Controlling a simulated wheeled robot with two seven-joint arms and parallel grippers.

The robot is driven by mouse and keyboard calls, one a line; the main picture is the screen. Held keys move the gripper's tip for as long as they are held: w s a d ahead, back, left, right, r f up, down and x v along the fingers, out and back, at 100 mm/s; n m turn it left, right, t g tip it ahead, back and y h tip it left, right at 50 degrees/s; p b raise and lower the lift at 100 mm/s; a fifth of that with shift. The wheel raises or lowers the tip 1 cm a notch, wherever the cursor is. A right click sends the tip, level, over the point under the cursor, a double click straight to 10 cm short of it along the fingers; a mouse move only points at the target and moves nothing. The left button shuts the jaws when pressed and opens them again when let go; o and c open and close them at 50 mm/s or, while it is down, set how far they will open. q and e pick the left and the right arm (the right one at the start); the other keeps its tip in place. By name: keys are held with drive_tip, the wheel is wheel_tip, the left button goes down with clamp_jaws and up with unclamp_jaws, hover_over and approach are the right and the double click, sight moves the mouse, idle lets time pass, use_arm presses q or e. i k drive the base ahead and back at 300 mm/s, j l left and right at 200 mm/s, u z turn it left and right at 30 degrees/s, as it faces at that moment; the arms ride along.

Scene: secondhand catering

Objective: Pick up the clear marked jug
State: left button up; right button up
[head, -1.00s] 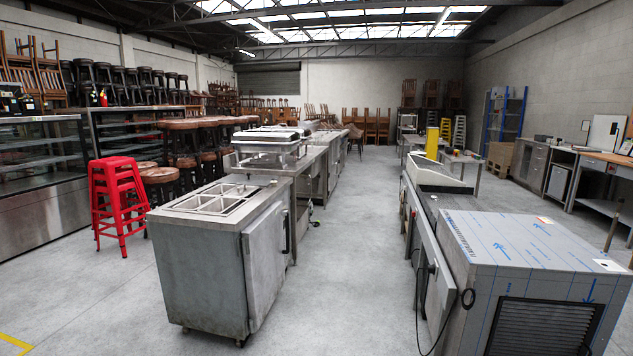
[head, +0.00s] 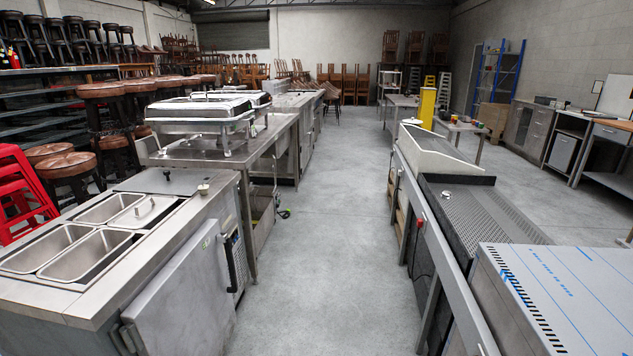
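I cannot make out a clear marked jug in the head view. Several small coloured items (head: 478,125) stand on a far table at the right, too small to identify. Neither of my grippers shows in the head view.
A steel counter with open pans (head: 100,320) stands close at the left. Behind it, chafing dishes (head: 200,112) sit on a steel table. A steel unit with blue-marked film (head: 560,290) and a dark-topped counter (head: 470,207) line the right. The grey aisle floor (head: 325,240) between is clear.

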sight(285, 106)
drive_tip(key=i, duration=7.3)
